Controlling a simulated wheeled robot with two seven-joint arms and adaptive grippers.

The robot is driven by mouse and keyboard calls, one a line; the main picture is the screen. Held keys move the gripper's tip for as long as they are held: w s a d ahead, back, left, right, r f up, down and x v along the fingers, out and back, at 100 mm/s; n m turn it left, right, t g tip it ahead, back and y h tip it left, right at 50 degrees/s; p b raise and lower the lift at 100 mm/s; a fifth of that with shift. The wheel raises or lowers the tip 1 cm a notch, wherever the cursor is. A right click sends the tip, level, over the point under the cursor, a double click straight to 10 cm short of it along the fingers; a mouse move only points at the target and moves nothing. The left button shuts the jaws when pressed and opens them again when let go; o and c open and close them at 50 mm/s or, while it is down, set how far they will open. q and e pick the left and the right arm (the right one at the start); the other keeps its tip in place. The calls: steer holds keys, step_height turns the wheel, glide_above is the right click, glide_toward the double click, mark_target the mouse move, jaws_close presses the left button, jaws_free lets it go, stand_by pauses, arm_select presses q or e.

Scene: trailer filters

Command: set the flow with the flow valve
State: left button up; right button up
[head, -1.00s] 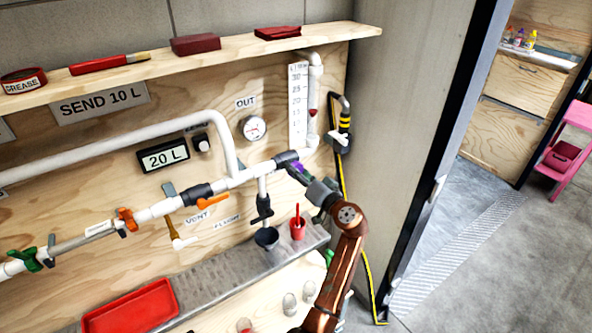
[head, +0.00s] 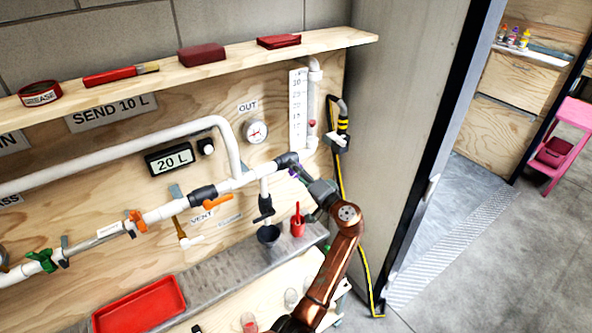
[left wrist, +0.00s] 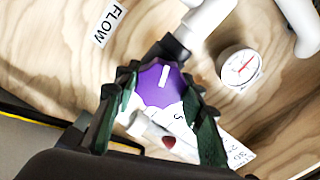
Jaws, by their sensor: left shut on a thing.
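The flow valve's purple knob (left wrist: 160,88) has a white pointer line and sits at the right end of the white pipe. In the head view it shows as a small purple patch (head: 294,172), mostly hidden by my gripper. My left gripper (head: 302,179) is shut on this knob. In the left wrist view its dark green fingers (left wrist: 158,110) lie on both sides of the knob. A flow tube (head: 312,100) with a numbered scale (head: 298,108) stands above, its red float (head: 312,123) low in it. My right gripper is out of view.
The OUT gauge (head: 255,131) and a 20 L display (head: 169,159) are on the wooden panel. A doorway opens at right.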

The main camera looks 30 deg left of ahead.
arm_select(q)
steer(key=o, duration=1)
steer(key=shift+o, duration=0.9)
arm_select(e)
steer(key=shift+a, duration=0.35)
arm_select(q)
steer(key=shift+d, duration=0.15)
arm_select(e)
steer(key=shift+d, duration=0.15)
arm_select(q)
steer(key=v, duration=1.1)
steer(key=shift+d, duration=0.4)
steer(key=shift+s+d+f, duration=0.1)
steer(key=shift+s, duration=0.05)
